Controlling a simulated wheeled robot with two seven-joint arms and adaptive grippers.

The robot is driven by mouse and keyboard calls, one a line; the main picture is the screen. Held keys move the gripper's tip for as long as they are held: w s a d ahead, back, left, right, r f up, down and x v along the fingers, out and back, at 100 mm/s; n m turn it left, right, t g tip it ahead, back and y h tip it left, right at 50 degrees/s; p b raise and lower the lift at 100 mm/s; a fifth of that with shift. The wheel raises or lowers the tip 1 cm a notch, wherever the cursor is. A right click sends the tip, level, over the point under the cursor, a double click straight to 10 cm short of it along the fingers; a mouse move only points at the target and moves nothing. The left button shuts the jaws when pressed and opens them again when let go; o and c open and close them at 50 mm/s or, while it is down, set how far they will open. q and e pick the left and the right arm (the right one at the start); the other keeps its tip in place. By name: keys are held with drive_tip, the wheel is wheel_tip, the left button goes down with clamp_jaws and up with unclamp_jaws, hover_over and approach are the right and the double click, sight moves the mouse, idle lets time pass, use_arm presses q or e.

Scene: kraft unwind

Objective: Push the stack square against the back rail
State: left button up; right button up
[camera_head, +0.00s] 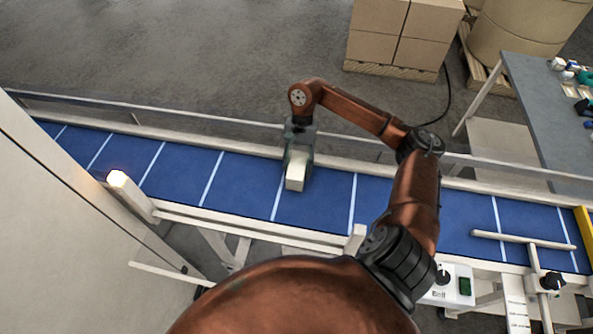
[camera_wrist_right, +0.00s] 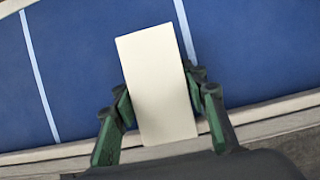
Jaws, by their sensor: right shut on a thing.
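A cream-white block-like stack (camera_head: 295,178) is at the blue conveyor belt (camera_head: 325,201), toward its far side. It also shows in the wrist view (camera_wrist_right: 158,80), lying slightly tilted relative to the belt's white stripes. My right gripper (camera_head: 298,163) is shut on the stack, with a green-and-black finger on each side of it. The back rail (camera_head: 225,141) runs along the belt's far edge, behind the gripper. The gripper hides the stack's far end in the head view, so I cannot tell whether it touches the rail. My left gripper is not in view.
A lit lamp (camera_head: 117,178) stands at the belt's near left edge. A pale bar (camera_head: 523,240) crosses above the belt at the right, near a yellow part (camera_head: 585,232). A control box (camera_head: 449,285) sits at the near side. The belt left of the stack is clear.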

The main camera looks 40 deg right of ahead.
drive_tip(key=shift+s, duration=0.1)
drive_tip(key=o, duration=1.2)
drive_tip(key=v, duration=1.2)
